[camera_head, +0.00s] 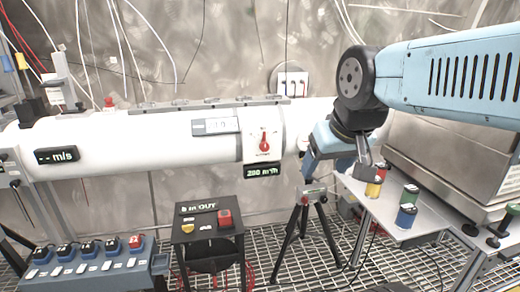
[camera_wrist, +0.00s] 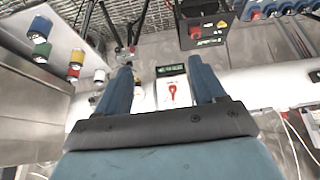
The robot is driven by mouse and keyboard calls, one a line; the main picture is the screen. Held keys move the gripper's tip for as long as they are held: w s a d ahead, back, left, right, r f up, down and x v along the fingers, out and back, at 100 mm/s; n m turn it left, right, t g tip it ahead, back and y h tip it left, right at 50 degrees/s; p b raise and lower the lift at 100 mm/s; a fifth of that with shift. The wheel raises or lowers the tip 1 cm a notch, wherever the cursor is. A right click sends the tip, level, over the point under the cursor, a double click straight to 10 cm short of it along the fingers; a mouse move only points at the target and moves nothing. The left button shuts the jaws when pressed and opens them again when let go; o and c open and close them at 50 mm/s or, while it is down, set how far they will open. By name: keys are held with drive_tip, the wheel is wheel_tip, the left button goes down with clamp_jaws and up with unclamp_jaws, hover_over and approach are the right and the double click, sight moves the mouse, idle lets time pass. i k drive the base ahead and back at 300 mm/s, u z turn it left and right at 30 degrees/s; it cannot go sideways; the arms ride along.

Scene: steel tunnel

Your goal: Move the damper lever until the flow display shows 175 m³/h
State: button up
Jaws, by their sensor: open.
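The red damper lever (camera_head: 265,143) is on a white plate on the thick white duct (camera_head: 120,145). It points roughly upward in the head view. The flow display (camera_head: 263,171) hangs just below it with lit digits, seemingly 280 m³/h; the middle digit is hard to read. My gripper (camera_head: 337,168) is open and empty, right of the lever and apart from it. In the wrist view my gripper (camera_wrist: 163,76) has its two blue fingers spread wide. The red lever (camera_wrist: 172,91) and the dark flow display (camera_wrist: 171,69) show between them, farther off.
A side table (camera_head: 385,205) at the right holds red, yellow, green and blue cans. A small tripod (camera_head: 307,222) stands below my gripper. A black stand (camera_head: 208,228) with a red button and a switch row (camera_head: 95,260) stand in front of the duct.

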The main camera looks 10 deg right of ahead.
sight(264, 147)
drive_tip(key=u, duration=1.5)
drive_tip(key=i, duration=0.1)
drive_tip(key=z, duration=2.9)
drive_tip(key=k, duration=0.75)
drive_tip(key=u, duration=1.8)
drive_tip(key=i, duration=1)
drive_tip(key=u, duration=0.05)
